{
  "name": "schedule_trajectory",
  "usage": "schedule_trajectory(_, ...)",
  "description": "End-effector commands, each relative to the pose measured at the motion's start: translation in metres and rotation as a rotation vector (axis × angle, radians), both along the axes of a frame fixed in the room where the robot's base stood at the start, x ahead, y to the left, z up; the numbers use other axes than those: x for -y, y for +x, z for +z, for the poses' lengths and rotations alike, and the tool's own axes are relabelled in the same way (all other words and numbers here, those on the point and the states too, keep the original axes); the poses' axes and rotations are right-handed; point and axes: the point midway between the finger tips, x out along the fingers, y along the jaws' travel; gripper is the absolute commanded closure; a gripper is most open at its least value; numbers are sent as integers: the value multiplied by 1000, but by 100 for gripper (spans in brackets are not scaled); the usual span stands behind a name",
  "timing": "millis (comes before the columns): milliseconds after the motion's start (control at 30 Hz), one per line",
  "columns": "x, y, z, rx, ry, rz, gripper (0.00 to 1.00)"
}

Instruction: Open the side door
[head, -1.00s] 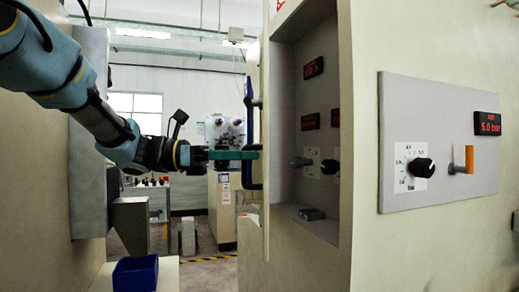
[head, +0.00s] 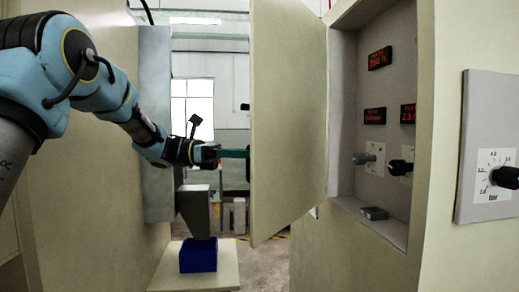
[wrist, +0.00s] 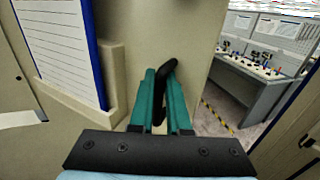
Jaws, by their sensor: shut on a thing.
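The side door (head: 285,120) is a cream panel standing swung out from the machine cabinet, with its hinge side at the cabinet on the right. The recess (head: 375,150) behind it shows openly. My gripper (head: 243,153) is at the door's free left edge, with its fingertips partly hidden behind the panel. In the wrist view, my teal fingers (wrist: 160,80) are shut on the black door handle (wrist: 166,72). The door's face (wrist: 165,35) shows beyond the handle.
The recess holds red displays (head: 380,58), knobs (head: 400,167) and a small grey block (head: 374,213). A blue bin (head: 198,255) stands on a cream ledge to the left of the door. A grey workbench (wrist: 265,70) is in the wrist view. Open floor shows behind the door.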

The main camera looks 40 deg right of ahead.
Motion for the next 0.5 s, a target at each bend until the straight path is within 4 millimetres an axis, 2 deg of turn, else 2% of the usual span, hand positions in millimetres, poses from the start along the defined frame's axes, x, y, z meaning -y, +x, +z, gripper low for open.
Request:
schedule_trajectory(200, -2, 10, 1, 1, 1, 0, 100)
schedule_trajectory(500, -2, 12, 0, 1, 1, 0, 100)
